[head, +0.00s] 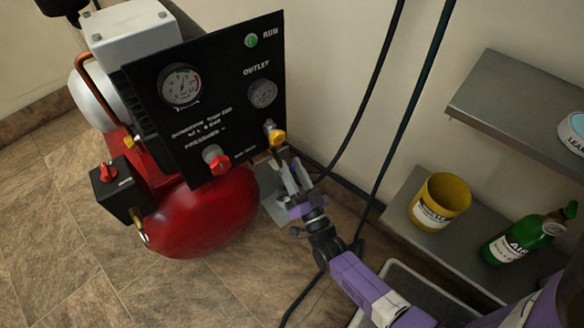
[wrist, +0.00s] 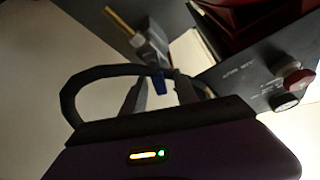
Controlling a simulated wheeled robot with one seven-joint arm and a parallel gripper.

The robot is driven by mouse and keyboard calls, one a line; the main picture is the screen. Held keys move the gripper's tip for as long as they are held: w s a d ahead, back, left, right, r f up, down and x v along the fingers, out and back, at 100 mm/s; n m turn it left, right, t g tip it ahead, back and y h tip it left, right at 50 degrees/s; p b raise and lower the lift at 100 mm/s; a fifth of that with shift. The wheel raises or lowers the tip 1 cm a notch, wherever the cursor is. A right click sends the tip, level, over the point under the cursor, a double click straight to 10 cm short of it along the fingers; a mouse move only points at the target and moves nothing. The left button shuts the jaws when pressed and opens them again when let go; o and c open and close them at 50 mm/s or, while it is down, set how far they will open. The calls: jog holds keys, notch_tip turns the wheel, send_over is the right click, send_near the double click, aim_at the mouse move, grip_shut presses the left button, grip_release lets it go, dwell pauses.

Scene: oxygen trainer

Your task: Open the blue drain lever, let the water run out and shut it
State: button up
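The blue drain lever (wrist: 158,84) shows as a small blue piece in the wrist view, between the tips of my gripper. My gripper (wrist: 160,88) has its two fingers apart, with the lever in the gap; I cannot tell whether either finger touches it. In the head view my gripper (head: 291,178) is below the yellow outlet knob (head: 278,137), near the panel's lower right corner. No running water is visible.
The black gauge panel (head: 222,115) stands before the red tank (head: 205,215). A red knob (head: 216,160) juts from it. Black hoses (head: 366,95) hang behind my gripper. At right, a shelf holds a yellow tub (head: 440,200) and a green bottle (head: 522,238). Tiled floor is free at left.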

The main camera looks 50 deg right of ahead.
jog(key=shift+s, duration=0.1)
jog(key=p+v, duration=0.1)
jog(key=v, duration=0.6)
jog(key=shift+s+a, duration=0.15)
jog(key=shift+s, duration=0.05)
jog(key=shift+f, duration=0.1)
dwell(0.4)
